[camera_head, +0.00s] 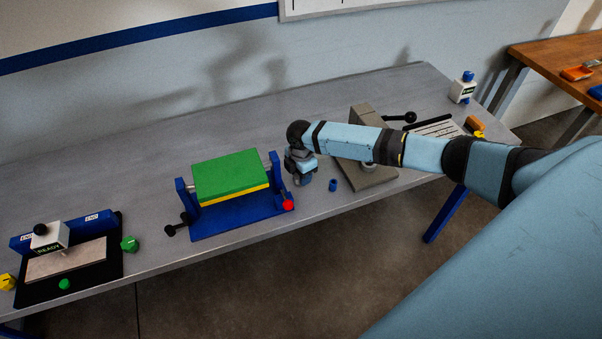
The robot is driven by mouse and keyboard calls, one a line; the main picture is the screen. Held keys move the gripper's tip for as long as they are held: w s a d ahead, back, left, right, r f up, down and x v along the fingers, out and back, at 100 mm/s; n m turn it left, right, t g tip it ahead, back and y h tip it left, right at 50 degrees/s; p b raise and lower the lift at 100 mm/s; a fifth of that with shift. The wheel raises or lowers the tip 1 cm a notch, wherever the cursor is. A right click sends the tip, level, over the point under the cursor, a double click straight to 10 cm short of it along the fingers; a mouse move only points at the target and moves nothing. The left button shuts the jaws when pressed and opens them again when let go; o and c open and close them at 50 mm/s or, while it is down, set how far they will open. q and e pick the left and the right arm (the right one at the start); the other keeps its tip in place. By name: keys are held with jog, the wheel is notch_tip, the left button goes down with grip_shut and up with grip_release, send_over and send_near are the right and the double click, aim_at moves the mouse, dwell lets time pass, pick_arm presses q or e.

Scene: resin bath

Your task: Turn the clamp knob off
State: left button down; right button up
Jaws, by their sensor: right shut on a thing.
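A blue fixture (240,219) stands on the grey table and carries a block with a green top (230,177) and a yellow lower layer. A red knob (289,205) sits at the fixture's front right corner; a black knob (170,230) sticks out at its left. I cannot tell which one is the clamp knob. My right gripper (303,180) points down just right of the fixture's right post, behind the red knob. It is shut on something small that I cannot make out. The red knob looks outside its jaws. My left gripper is not in view.
A small blue cylinder (332,185) stands close to the right of my gripper. A grey block device (371,176) with a black-knobbed lever is behind my right forearm. A black-based station (118,262) is at the left. The table behind the fixture is clear.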

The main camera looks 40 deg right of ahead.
jog(key=shift+n, duration=0.3)
jog(key=o, duration=0.9)
jog(key=shift+o, duration=0.2)
notch_tip(320, 180, up, 14)
jog(key=b, duration=0.1)
jog(key=shift+b, duration=0.3)
jog(key=shift+a+f, duration=0.1)
jog(key=shift+f, duration=0.05)
